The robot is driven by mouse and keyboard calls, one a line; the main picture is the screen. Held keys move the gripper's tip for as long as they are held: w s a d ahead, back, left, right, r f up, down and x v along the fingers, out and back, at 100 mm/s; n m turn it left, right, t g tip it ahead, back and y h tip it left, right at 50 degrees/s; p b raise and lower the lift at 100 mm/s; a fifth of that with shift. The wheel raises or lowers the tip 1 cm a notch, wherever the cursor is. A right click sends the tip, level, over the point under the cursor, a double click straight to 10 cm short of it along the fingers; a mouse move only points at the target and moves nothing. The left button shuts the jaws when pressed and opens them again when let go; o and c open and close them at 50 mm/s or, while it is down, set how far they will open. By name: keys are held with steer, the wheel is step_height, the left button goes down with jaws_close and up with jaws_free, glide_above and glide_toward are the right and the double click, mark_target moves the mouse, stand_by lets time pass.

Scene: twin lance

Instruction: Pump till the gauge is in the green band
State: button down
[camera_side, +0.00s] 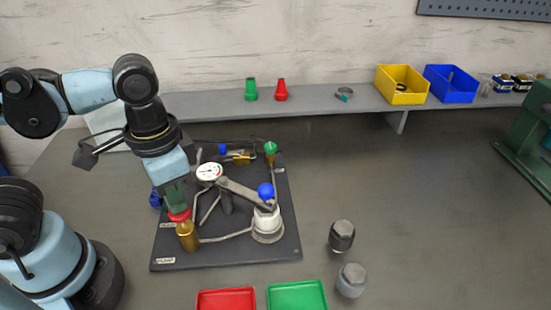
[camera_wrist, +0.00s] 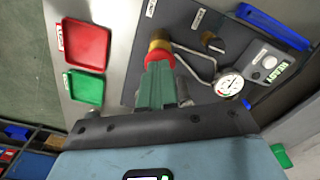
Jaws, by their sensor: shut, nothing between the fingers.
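The round white gauge (camera_side: 209,172) stands near the middle of the dark board (camera_side: 225,258). It also shows in the wrist view (camera_wrist: 229,84), with small coloured marks on its dial; the needle is too small to read. A brass cylinder (camera_side: 187,237) with a red cap (camera_side: 179,215) stands at the board's left, by a label. My gripper (camera_side: 177,207) is shut and empty, with its green fingers right at the red cap. In the wrist view the fingertips (camera_wrist: 158,68) meet or overlap the red cap (camera_wrist: 157,56); I cannot tell whether they touch.
A lever with a blue ball (camera_side: 265,190) and white base (camera_side: 267,223) stands to the right. A red tray (camera_side: 226,300) and green tray (camera_side: 297,296) lie in front. Two grey capped cylinders (camera_side: 342,235) stand right of the board.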

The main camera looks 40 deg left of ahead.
steer(key=shift+f, duration=1.25)
steer(key=shift+r, duration=2.3)
step_height(320, 180, up, 6)
steer(key=shift+f, duration=3.3)
steer(key=shift+f, duration=0.15)
steer(key=shift+f, duration=1.85)
steer(key=shift+r, duration=2.3)
